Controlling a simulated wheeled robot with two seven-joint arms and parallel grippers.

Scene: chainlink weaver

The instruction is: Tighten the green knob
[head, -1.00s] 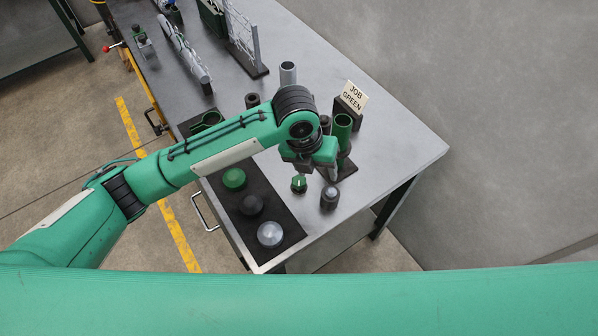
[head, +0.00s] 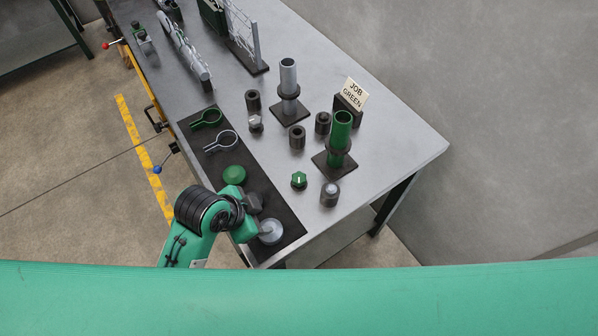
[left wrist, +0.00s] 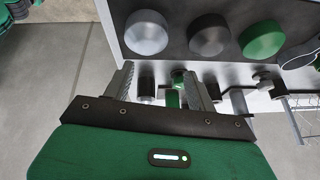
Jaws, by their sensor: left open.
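The green knob (head: 299,180), with a white line on its top, stands on the grey table to the right of the black mat. It also shows in the left wrist view (left wrist: 178,77), between my finger lines and partly hidden. My left gripper (head: 258,214) is over the mat near the black and grey caps, apart from the knob and to its lower left. In the left wrist view its fingers (left wrist: 158,76) are open, with nothing held. My right gripper is not in view.
The mat (head: 291,222) bears a green cap (head: 234,175), a grey cap (head: 271,232) and ring clamps. A silver-topped black cylinder (head: 330,193) stands close to the knob. A green tube (head: 340,135) on a stand and a "JOB GREEN" sign (head: 354,94) are behind.

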